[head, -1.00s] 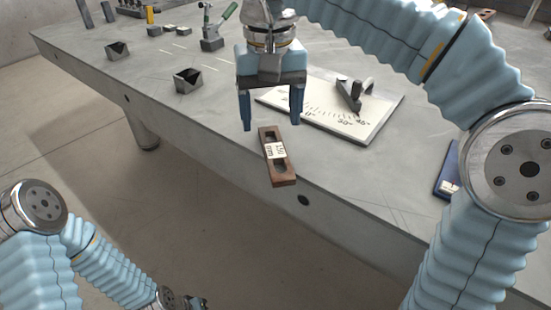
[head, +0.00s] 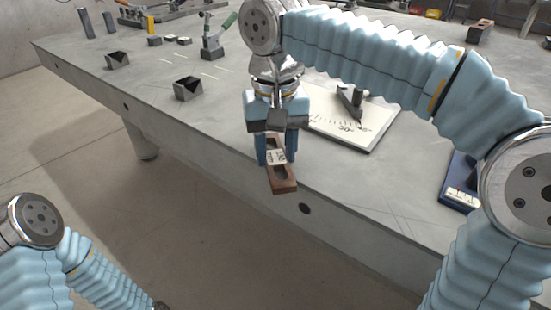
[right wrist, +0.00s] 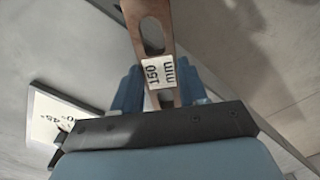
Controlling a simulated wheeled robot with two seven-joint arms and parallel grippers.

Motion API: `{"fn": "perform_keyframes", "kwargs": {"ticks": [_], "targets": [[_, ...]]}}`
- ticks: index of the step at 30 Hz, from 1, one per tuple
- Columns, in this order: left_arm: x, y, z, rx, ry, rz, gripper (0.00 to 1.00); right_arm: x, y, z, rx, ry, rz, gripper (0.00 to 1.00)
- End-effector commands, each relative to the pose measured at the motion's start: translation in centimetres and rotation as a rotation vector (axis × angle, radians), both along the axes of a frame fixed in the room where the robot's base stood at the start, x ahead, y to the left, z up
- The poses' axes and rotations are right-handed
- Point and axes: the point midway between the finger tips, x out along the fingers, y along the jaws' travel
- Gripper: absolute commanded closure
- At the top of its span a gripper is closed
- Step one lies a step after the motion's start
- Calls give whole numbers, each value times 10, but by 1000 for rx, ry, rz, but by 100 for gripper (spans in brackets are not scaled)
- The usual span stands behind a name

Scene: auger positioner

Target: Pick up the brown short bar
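The brown short bar (head: 283,181) lies at the table's front edge, its near end sticking out past the edge. It has a white label reading 150 mm, clear in the right wrist view (right wrist: 152,12). My right gripper (head: 277,155) points down over the bar, with one finger on each side of it. In the right wrist view the fingers (right wrist: 160,90) sit against the bar's two sides near the label, so the gripper looks shut on it. The bar's far end is hidden under the gripper in the head view. My left gripper is out of view at the bottom left.
A white angle plate (head: 372,138) with a dark piece lies just right of the gripper. Two dark V-shaped blocks (head: 188,90) and a green-handled clamp (head: 213,45) stand to the left and back.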

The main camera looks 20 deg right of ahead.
Motion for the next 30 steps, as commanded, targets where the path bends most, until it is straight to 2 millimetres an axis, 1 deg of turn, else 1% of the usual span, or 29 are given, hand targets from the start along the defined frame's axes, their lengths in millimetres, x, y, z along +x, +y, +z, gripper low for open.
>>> {"fn": "perform_keyframes", "kwargs": {"ticks": [1, 6, 8, 17, 20, 23, 26, 29, 30], "targets": [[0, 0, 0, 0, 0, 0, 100, 0, 0, 0, 0, 0, 0, 66], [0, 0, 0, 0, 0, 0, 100, 0, 0, 0, 0, 0, 0, 92], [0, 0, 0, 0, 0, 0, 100, 0, 0, 0, 0, 0, 0, 100], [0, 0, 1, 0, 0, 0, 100, 0, 0, 2, 1, -1, 0, 100], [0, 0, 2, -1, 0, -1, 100, 0, 0, 6, 1, -1, 0, 100], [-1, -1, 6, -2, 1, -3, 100, 0, 1, 18, 2, -3, 1, 100], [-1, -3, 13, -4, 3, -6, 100, 0, 2, 39, 3, -4, 1, 100], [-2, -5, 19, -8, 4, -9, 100, -13, 18, 62, 3, -5, 5, 100], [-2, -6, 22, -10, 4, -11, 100, -19, 26, 72, 3, -4, 7, 100]]}}
